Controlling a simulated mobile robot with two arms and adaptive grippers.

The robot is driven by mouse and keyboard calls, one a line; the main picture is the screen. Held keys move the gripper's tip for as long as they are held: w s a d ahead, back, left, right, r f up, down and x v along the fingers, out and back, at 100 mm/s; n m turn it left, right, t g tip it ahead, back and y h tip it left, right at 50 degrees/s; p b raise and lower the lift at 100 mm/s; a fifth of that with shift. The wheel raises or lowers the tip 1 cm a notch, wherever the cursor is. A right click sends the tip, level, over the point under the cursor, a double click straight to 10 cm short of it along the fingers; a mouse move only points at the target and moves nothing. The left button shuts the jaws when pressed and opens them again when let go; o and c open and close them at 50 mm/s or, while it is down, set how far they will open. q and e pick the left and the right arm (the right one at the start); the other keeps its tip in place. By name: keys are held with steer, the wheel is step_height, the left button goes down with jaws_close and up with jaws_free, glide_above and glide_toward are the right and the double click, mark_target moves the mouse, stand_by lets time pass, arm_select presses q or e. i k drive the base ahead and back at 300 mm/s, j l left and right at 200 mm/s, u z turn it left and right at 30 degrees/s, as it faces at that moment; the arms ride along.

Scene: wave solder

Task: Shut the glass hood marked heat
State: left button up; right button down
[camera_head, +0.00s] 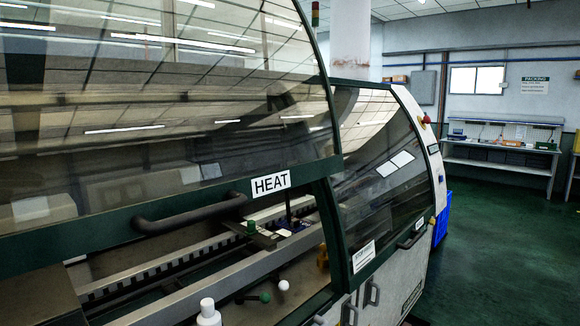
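The glass hood marked HEAT (160,112) fills the left and upper part of the head view. It is raised, with an open gap under its dark green lower frame. The white HEAT label (271,183) is on that lower frame. A dark bar handle (190,213) is fixed to the frame left of the label. Under the hood the conveyor rail (200,295) and the machine's inside show. Neither of my grippers is in the view.
A second glass hood (375,165) to the right looks shut, with its own handle (411,236). A white bottle (208,314) stands inside the machine at the front. Green floor (500,235) is clear at the right, before a workbench (500,148). A blue crate (442,222) stands beside the machine.

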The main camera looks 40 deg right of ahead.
mark_target(31, 249)
steer(key=l+z, duration=0.15)
steer(key=z, duration=0.75)
steer(key=k+l+z, duration=0.15)
steer(key=k+l, duration=0.4)
steer(key=k, duration=0.05)
